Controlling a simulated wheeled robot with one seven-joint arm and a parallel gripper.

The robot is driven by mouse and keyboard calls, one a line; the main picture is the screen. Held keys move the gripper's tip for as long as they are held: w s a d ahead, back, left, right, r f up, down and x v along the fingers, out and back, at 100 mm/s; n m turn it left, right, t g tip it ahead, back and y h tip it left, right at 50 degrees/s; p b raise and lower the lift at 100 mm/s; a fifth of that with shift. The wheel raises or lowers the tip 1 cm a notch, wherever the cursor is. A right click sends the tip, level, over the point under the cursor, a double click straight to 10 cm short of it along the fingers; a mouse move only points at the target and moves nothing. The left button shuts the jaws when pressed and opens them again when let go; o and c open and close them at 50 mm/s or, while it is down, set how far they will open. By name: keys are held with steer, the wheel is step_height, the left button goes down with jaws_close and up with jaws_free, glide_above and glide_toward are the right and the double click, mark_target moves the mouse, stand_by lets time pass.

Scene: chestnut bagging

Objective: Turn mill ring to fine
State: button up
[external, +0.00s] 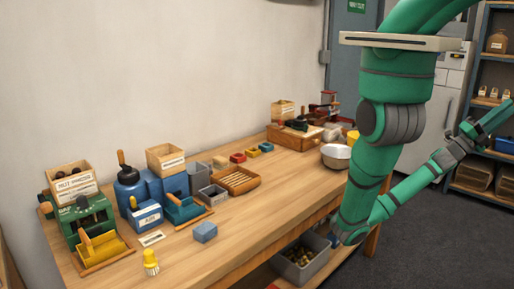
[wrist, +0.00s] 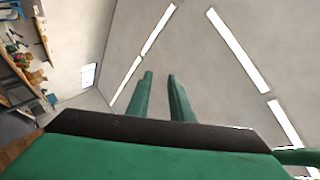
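No mill ring can be made out for certain in either view. My gripper (external: 496,110) is raised at the right, well away from these. In the wrist view my gripper (wrist: 160,76) points at the ceiling, fingers apart and empty.
The long wooden table (external: 250,215) carries blue blocks, labelled wooden boxes, a wooden tray (external: 236,180) and a white bowl (external: 336,155). A grey bin (external: 303,262) with brown round things sits below. Shelves (external: 480,140) stand at the right. The table's front middle is clear.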

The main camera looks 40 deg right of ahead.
steer(key=s+a+f+m+g+y, duration=0.35)
steer(key=s+f+m+y, duration=0.25)
steer(key=s+m+y, duration=0.35)
steer(key=s+a+f+m+t+y, duration=0.4)
steer(key=a+f+m+t+y, duration=0.65)
steer(key=f+m+y, duration=0.35)
steer(key=w+d+f+n+h, duration=0.1)
steer(key=w+d+n+h, duration=0.15)
steer(key=w+d, duration=0.65)
steer(key=w+d+f+n+h, duration=0.1)
steer(key=w+d+f+h, duration=0.15)
steer(key=w+d, duration=0.7)
steer(key=w+d+r+n+t+h, duration=0.1)
steer(key=w+d+n+t+h, duration=0.1)
steer(key=w, duration=0.9)
steer(key=w+d+r+n+t+h, duration=0.1)
steer(key=w+d+h, duration=0.1)
steer(key=w, duration=0.9)
step_height(320, 180, up, 12)
steer(key=f+n+t+y, duration=0.1)
steer(key=n+t+y, duration=0.2)
steer(key=n+t, duration=0.65)
glide_above(305, 127)
steer(key=m+t, duration=0.1)
steer(key=t, duration=0.1)
steer(key=f, duration=1)
steer(key=shift+w+d+f, duration=0.1)
steer(key=shift+d, duration=0.3)
